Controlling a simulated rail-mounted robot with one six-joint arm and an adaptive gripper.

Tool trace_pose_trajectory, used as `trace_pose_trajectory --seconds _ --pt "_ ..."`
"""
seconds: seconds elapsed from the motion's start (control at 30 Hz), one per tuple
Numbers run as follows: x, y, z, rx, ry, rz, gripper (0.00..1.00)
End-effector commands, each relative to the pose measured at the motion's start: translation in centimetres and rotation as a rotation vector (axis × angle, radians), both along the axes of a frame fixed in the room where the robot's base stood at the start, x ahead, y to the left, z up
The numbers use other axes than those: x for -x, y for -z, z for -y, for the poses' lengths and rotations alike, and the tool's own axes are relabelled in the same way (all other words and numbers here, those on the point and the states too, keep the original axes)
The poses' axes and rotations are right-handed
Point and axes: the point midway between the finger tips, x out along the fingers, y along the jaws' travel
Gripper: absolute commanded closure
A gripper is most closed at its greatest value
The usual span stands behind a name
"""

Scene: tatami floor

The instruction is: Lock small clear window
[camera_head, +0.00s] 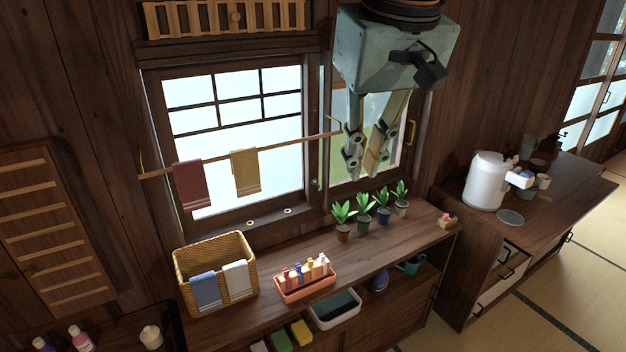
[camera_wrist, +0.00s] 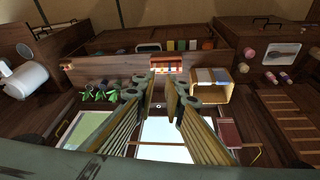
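The small clear window (camera_head: 371,108) is the right-hand sash in the head view, with a greenish view through its glass. It looks shut, and it shows at the lower left in the wrist view (camera_wrist: 84,128). A brass-coloured handle (camera_head: 412,131) is on its right side. A small metal piece (camera_head: 317,184) sits low on the frame between the windows; I cannot tell whether it is the lock or how it is set. My gripper (camera_head: 364,160) hangs in front of the clear window, covering much of it. Its fingers are apart and empty, also in the wrist view (camera_wrist: 160,92).
A wooden rod (camera_head: 290,142) with a red towel (camera_head: 190,186) and a yellow towel (camera_head: 245,172) crosses the frosted window (camera_head: 285,80), ending near my gripper. Potted plants (camera_head: 363,226), an orange tray (camera_head: 290,296) and a wicker basket (camera_head: 178,262) stand on the counter below.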

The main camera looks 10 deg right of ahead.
Motion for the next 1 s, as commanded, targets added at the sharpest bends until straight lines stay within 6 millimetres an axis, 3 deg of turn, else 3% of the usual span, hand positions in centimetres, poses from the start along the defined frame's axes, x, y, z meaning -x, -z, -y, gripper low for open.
trace_pose_trajectory --seconds 0.47,1.0 --pt "-9.8 -0.8 -3.1 0.019 -0.051 -0.007 0.89" --pt "-20.4 0.4 -7.5 0.041 -0.11 -0.012 0.89"
